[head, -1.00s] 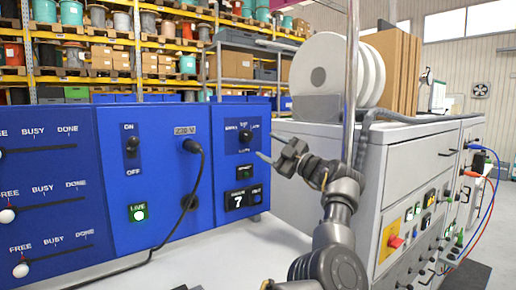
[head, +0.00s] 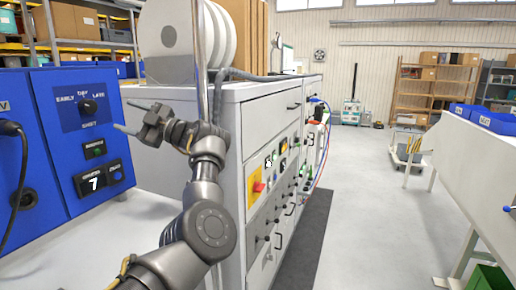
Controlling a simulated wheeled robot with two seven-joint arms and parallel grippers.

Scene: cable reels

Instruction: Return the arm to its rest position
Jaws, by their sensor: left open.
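My left arm (head: 206,200) rises from the bottom of the head view, in front of the blue control panel (head: 60,165) and the grey cabinet (head: 240,140). My left gripper (head: 122,115) points left, its two thin fingers apart and empty. It shows in front of the panel's right edge, near the dial marked early, day and late (head: 87,106); the distance between them cannot be told. My right gripper is out of view.
White reels (head: 170,35) stand on the cabinet behind a metal post (head: 201,60). A dark mat (head: 305,240) lies along the cabinet. Open floor (head: 370,200) lies to the right, then a pale bench (head: 480,160) with blue bins (head: 495,122). A green bin (head: 488,278) is at lower right.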

